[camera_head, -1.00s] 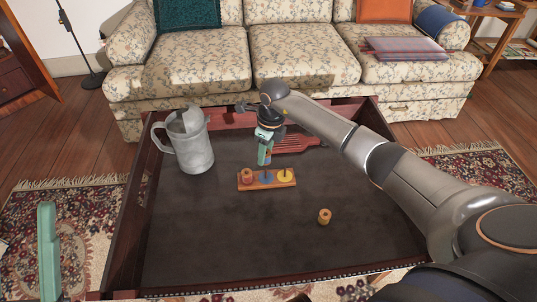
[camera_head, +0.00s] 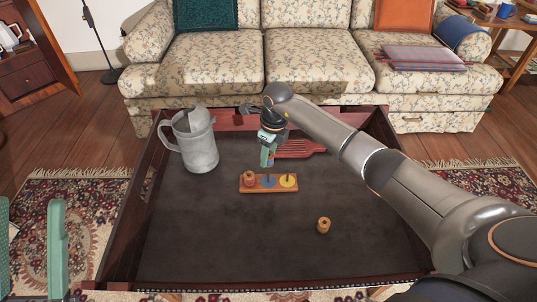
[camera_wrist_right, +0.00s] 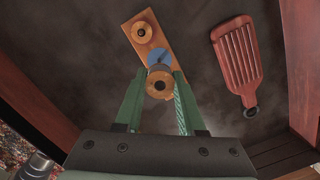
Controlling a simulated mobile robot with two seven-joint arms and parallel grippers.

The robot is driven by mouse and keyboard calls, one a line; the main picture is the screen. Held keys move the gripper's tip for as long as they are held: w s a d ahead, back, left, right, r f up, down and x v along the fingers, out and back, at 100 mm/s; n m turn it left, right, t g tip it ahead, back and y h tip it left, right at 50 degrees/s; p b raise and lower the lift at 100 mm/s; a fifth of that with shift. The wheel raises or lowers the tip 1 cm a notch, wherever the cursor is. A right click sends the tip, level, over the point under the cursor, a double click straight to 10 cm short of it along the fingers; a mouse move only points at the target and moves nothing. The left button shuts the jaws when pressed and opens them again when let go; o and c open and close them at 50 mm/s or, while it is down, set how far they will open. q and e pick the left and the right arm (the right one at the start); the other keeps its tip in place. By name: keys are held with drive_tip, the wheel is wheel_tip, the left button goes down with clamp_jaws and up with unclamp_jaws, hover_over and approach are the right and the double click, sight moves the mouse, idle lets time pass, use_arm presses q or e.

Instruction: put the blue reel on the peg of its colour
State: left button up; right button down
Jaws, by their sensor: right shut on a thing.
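My right gripper (camera_head: 267,161) is shut on a small wooden reel (camera_wrist_right: 158,85) with a hole through it, held above the peg board (camera_head: 258,190). Its winding is mostly hidden by the fingers; a hint of blue shows in the head view. The board has a red reel (camera_head: 250,177) on its left peg, a bare peg with a blue disc (camera_head: 269,182) in the middle, and a bare peg with a yellow disc (camera_head: 288,182) at right. In the right wrist view, the blue disc (camera_wrist_right: 157,57) shows just beyond the held reel. My left gripper (camera_head: 30,248) is open and empty at lower left.
A loose yellowish reel (camera_head: 323,225) stands on the dark tray-like table (camera_head: 210,245), right of the board. A grey metal jug (camera_head: 195,142) stands at back left. A red slatted paddle (camera_head: 300,149) lies behind the board. Raised walls edge the table; its front left is clear.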

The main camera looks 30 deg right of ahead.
drive_tip(key=shift+f+b, duration=0.55)
drive_tip(key=shift+f, duration=0.3)
drive_tip(key=shift+f+b, duration=0.8)
drive_tip(key=shift+f, duration=0.6)
drive_tip(key=shift+f+b, duration=1.1)
drive_tip(key=shift+f, duration=0.45)
